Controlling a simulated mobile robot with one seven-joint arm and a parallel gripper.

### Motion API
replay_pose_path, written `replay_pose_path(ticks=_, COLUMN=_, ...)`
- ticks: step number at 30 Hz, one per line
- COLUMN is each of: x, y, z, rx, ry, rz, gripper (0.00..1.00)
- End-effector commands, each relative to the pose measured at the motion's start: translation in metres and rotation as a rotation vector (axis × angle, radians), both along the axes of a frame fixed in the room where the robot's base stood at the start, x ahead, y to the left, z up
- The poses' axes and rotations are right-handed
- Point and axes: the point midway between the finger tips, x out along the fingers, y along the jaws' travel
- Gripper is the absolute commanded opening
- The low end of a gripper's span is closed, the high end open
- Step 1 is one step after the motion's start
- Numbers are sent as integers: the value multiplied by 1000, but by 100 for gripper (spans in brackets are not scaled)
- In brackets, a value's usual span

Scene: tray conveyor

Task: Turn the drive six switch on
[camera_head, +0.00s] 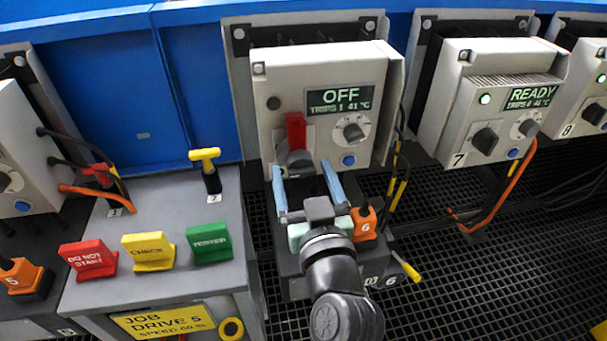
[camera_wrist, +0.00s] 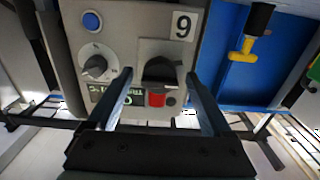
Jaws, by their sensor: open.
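The drive six unit (camera_head: 272,88) is a pale grey box in the middle of the head view, and its display (camera_head: 341,96) reads OFF. Its dark rotary switch (camera_head: 299,160) is at the lower left of the front, with a red tab (camera_head: 295,130) above it. My gripper (camera_head: 302,169) is open and empty, with its blue-grey fingers pointing at the panel around the switch. The upside-down wrist view shows the black switch (camera_wrist: 160,72) between the open fingertips, with the red tab (camera_wrist: 156,97) below. Contact cannot be told.
A knob (camera_head: 353,132) and blue button (camera_head: 348,160) sit right of the switch. An orange tag block marked 6 (camera_head: 364,224) stands close to my gripper's right. Red, yellow and green (camera_head: 208,243) signs stand on the grey bench at left. Drive 7 (camera_head: 500,105) shows READY.

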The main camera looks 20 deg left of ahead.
Motion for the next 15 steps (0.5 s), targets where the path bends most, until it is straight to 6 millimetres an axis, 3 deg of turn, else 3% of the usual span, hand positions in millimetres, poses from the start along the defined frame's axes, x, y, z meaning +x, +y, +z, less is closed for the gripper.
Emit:
replay_pose_path(ticks=2, x=0, y=0, z=0, rx=0, ry=0, rz=0, gripper=84)
replay_pose_path(ticks=15, x=0, y=0, z=0, rx=0, ry=0, rz=0, gripper=7)
